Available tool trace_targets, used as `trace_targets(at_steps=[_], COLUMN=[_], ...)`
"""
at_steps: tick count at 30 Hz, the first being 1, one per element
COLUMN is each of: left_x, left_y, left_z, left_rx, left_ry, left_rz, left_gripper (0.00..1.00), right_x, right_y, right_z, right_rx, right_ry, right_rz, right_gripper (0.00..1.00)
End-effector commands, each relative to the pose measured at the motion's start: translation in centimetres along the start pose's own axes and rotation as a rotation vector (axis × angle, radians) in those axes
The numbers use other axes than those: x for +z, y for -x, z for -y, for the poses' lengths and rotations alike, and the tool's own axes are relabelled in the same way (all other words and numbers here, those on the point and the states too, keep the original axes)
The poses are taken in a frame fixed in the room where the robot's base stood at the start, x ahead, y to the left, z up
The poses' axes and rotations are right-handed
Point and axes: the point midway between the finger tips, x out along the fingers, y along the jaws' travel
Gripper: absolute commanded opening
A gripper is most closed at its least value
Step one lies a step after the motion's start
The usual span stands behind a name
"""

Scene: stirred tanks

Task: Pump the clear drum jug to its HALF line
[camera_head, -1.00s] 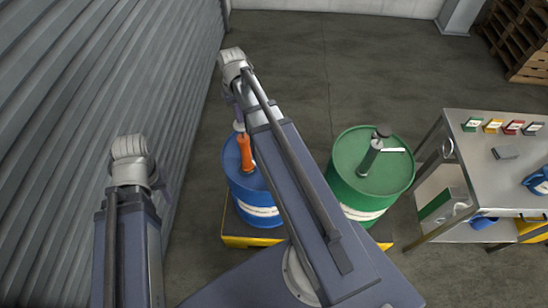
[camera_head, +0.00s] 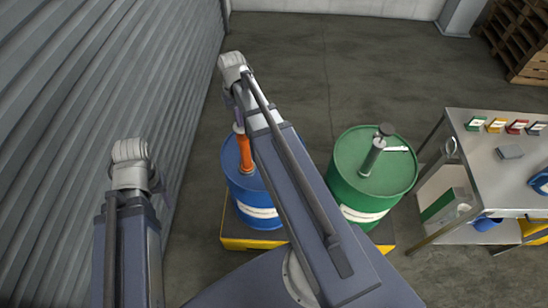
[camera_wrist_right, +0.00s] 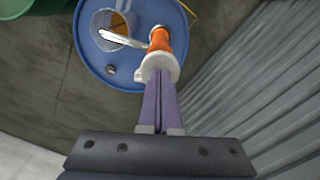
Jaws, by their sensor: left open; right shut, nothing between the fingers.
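The clear jug (camera_wrist_right: 104,17) stands on top of the blue drum (camera_head: 250,193) in the right wrist view, beside the pump. Some amber liquid shows in it; its marks are not readable. The pump has an orange body (camera_head: 245,153) and a white cap (camera_wrist_right: 155,70), with a pale spout (camera_wrist_right: 122,38) reaching over the jug. My right gripper (camera_wrist_right: 159,78) is shut and empty, its purple fingertips over the white cap; I cannot tell whether they touch. My left gripper (camera_head: 156,181) is at the left, away from the drums, mostly hidden behind its wrist, and open.
A green drum (camera_head: 350,160) with its own dark pump (camera_head: 373,158) stands to the right, on the same yellow-edged pallet (camera_head: 250,243). A metal bench (camera_head: 490,165) with coloured cards is further right. A corrugated wall (camera_head: 90,90) is close at the left. The floor behind the drums is clear.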

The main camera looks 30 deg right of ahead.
Motion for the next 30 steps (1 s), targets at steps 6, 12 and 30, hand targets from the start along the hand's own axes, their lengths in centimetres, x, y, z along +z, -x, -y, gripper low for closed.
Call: trace_targets(at_steps=[6, 12, 30], left_x=[-0.1, -0.1, -0.2], left_y=[-0.8, -1.4, -3.1], left_z=[-0.1, -0.1, -0.3], left_rx=[0.000, 0.000, 0.000], left_ry=[0.000, 0.000, 0.001], left_rz=[0.000, 0.000, 0.000], left_gripper=[0.49, 0.49, 0.49], right_x=[0.0, 0.0, 0.0], right_y=[-0.8, -1.4, -3.1], right_z=[0.0, 0.0, 0.0], right_rx=[0.000, 0.000, 0.000], right_ry=[0.000, 0.000, 0.000], right_rz=[0.000, 0.000, 0.001], right_gripper=[0.00, 0.00, 0.00])
